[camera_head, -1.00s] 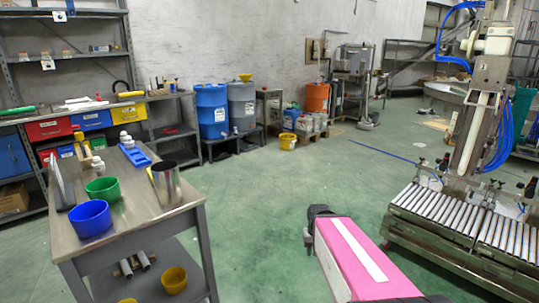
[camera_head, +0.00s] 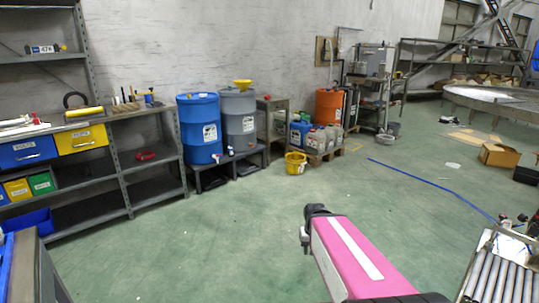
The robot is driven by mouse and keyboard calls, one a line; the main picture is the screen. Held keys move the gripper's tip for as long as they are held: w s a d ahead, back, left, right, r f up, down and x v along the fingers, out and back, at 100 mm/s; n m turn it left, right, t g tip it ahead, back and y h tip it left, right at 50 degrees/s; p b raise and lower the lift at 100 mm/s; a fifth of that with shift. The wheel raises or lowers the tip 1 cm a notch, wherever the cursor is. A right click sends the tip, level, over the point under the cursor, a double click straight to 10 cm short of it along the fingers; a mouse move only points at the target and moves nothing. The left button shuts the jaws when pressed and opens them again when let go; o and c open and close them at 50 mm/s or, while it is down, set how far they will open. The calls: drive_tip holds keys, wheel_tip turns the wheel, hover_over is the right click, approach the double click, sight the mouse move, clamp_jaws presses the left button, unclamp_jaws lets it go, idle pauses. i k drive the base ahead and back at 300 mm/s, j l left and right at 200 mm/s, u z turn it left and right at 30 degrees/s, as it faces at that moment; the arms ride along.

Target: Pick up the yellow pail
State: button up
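A yellow pail (camera_head: 295,163) stands upright on the green floor near the middle of the head view. It is in front of a pallet with canisters and some way ahead of me. My pink arm comes in from the bottom right, and my gripper (camera_head: 306,240) at its end is dark and small in the picture. It is well short of the pail and apart from everything. Its fingers cannot be made out, so I cannot see whether it is open or shut.
A blue drum (camera_head: 199,128) and a grey drum (camera_head: 238,120) stand on a low stand left of the pail. A pallet (camera_head: 324,156) with canisters is behind it. A roller conveyor (camera_head: 500,272) is at bottom right, a bench edge (camera_head: 38,270) at bottom left. The floor between is clear.

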sight(294, 157)
drive_tip(key=i, duration=2.35)
drive_tip(key=i+z, duration=0.1)
drive_tip(key=i, duration=0.45)
drive_tip(key=i+j+z, duration=0.1)
drive_tip(key=i, duration=0.45)
drive_tip(key=i+j+z, duration=0.1)
drive_tip(key=i, duration=0.45)
drive_tip(key=i+j+z, duration=0.1)
drive_tip(key=i, duration=0.45)
drive_tip(key=i+j+z, duration=0.25)
drive_tip(key=i, duration=0.15)
drive_tip(key=i+j+z, duration=0.3)
